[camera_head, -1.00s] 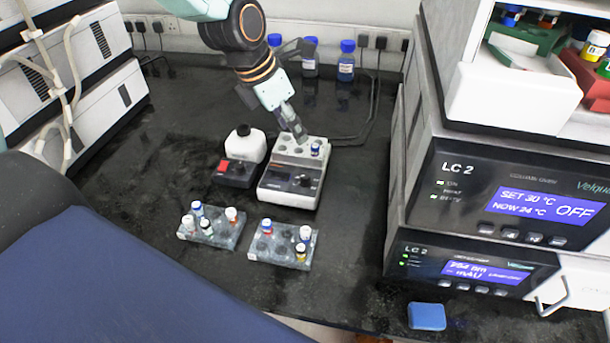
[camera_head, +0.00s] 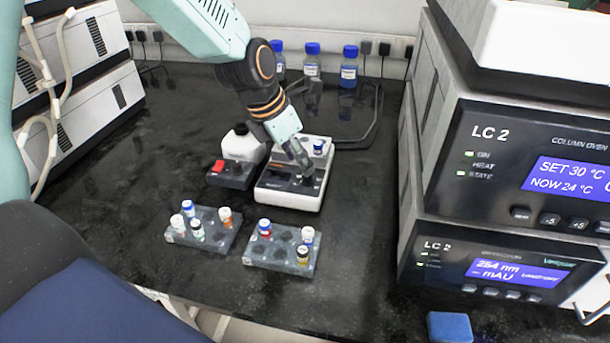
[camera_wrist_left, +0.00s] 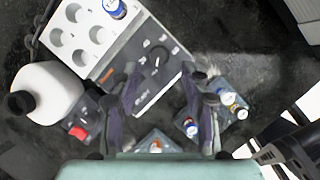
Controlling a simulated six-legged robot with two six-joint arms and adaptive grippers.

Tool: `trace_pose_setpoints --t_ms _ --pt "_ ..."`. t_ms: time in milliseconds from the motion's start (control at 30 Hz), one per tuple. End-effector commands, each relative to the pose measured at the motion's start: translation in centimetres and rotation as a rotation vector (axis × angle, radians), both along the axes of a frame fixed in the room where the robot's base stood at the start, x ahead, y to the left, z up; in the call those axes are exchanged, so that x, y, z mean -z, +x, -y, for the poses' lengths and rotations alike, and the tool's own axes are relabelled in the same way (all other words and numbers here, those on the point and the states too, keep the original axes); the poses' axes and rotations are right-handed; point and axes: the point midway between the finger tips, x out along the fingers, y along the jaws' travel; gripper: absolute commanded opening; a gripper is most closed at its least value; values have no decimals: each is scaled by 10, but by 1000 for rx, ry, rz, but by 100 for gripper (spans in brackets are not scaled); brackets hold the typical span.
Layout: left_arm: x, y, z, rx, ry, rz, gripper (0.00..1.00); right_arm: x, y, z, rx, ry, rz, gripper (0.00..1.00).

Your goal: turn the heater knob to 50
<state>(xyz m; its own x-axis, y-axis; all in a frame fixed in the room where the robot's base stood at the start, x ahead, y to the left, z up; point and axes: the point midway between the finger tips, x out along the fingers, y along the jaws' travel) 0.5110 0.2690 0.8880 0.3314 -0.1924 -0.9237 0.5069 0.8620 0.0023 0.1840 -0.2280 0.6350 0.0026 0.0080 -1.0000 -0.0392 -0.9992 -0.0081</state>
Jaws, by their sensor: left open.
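The heater (camera_head: 288,199) is a white block with tube wells at its back and a dark sloped front panel; it stands mid-bench. My left gripper (camera_head: 304,166) is over the right part of this panel, pointing down, and hides part of it. In the left wrist view the heater (camera_wrist_left: 105,45) is at the upper left, with its round dark knob (camera_wrist_left: 158,56) on the panel. The open fingers of my left gripper (camera_wrist_left: 170,88) are apart, with nothing between them; the knob lies just beyond them. The knob's setting is too small to read. My right gripper is not in view.
A small device with a red switch (camera_head: 217,166) and a white bottle (camera_head: 240,144) stand left of the heater. Two vial racks (camera_head: 216,237) (camera_head: 270,258) are in front. Instrument stacks flank the bench. Blue-capped bottles (camera_head: 348,72) stand behind.

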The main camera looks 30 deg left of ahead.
Motion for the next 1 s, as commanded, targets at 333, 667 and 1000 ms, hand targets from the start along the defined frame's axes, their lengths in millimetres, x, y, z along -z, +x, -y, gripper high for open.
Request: trace_pose_setpoints --t_ms 333,667,1000 --pt "40 13 7 1 2 0 46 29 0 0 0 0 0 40" --pt "44 16 9 1 1 1 46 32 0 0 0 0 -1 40" --pt "44 15 9 0 0 0 27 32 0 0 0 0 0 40"
